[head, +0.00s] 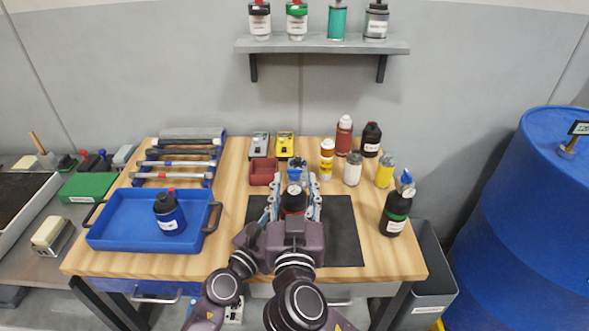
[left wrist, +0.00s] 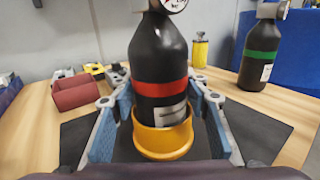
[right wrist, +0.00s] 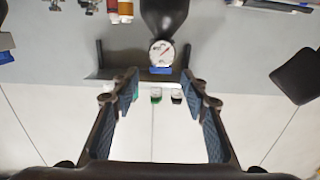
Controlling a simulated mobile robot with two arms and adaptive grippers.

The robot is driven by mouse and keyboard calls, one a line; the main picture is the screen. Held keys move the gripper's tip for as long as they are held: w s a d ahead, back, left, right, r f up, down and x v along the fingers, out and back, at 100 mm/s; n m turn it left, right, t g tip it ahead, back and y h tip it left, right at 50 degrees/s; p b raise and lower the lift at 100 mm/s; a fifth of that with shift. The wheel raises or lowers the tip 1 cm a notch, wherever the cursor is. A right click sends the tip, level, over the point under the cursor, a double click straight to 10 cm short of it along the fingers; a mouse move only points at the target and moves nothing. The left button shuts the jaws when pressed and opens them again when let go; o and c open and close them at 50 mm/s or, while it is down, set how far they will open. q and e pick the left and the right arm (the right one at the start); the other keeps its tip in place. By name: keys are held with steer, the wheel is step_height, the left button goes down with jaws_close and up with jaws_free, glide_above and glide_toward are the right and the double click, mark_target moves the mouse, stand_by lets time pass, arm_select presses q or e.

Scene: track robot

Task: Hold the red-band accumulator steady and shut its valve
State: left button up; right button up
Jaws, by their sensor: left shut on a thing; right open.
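The red-band accumulator (head: 293,201) is a dark bottle with a gauge on top, upright over the dark mat (head: 344,225). In the left wrist view its red band (left wrist: 159,89) shows, and its base sits in a yellow cup (left wrist: 162,140). My left gripper (head: 292,213) is shut on its body, with a finger on each side (left wrist: 160,100). My right gripper (head: 296,180) is open above it. In the right wrist view the gauge (right wrist: 162,53) and blue valve handle (right wrist: 160,70) lie just beyond the open fingertips (right wrist: 158,85). The grippers overlap in the head view.
A green-band accumulator (head: 395,208) stands at the right of the table. Several bottles (head: 353,168) and a red bin (head: 263,171) stand behind. A blue tray (head: 115,235) with a blue-band bottle (head: 169,212) is at the left. A shelf (head: 320,46) hangs above.

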mark_target(295, 172)
steer(key=w, duration=0.5)
steer(key=shift+w, duration=0.1)
jaws_close()
